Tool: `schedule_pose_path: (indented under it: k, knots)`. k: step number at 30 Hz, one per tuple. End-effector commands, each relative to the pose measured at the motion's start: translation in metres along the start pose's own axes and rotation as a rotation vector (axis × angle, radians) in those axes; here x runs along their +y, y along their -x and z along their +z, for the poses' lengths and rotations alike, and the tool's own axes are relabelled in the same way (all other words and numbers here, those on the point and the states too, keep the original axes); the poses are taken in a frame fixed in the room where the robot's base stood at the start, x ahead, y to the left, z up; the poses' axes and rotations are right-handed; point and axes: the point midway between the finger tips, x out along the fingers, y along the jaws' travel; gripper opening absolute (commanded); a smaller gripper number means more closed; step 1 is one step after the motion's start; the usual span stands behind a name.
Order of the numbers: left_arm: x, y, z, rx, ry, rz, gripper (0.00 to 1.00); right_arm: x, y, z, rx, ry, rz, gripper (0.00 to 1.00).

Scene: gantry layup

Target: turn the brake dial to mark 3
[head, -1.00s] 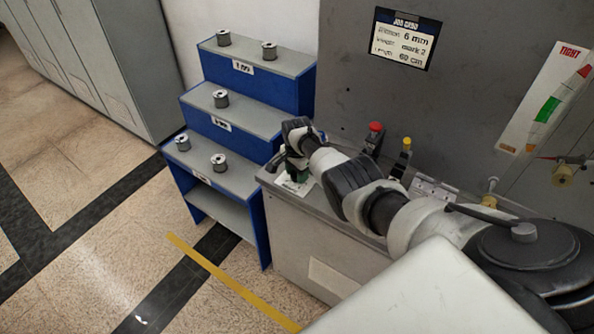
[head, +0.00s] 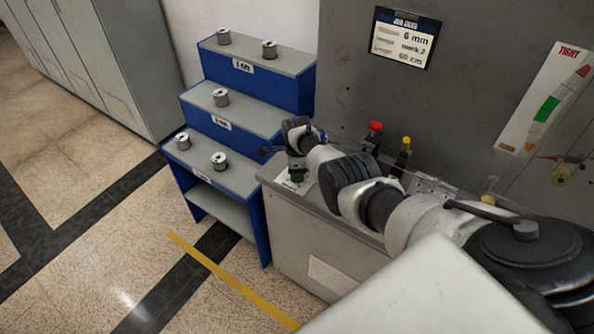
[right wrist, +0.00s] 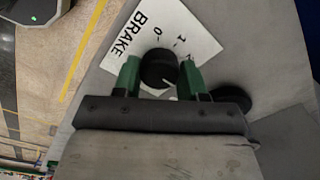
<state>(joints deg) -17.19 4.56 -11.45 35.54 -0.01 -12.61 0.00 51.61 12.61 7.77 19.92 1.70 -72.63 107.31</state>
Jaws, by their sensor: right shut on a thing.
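The brake dial is a black round knob (right wrist: 158,68) on a white plate (right wrist: 203,40) printed BRAKE, with marks 0 and 1 readable and others partly hidden. My right gripper (right wrist: 160,76) is shut on the knob, one green fingertip on each side. A short white line shows at the knob's near edge; I cannot tell which mark it meets. In the head view my right gripper (head: 297,176) is down at the far left corner of the grey bench (head: 330,245), and the knob is hidden. My left gripper is not in view.
A red button (head: 375,127) and a yellow-topped post (head: 406,142) stand behind my right arm. A job card (head: 405,38) reads 6 mm, mark 2, 60 cm. A blue stepped rack (head: 255,90) with several spools stands left of the bench. Another black round part (right wrist: 232,100) is beside the gripper.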

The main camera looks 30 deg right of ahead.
Motion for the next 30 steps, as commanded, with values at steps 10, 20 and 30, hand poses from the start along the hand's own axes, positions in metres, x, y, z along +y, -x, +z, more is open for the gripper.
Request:
schedule_pose_path:
  k: [10,20,30]
  knots:
    - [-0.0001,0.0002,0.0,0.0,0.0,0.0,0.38,-0.0016,0.0018,-0.0006,0.001,-0.024,-0.004,0.18]
    - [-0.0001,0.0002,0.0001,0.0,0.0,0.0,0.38,-0.0014,0.0015,-0.0005,0.001,-0.023,-0.004,0.62]
    - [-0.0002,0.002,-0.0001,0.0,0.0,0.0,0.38,-0.0005,0.003,-0.0001,0.0,-0.022,-0.002,0.67]
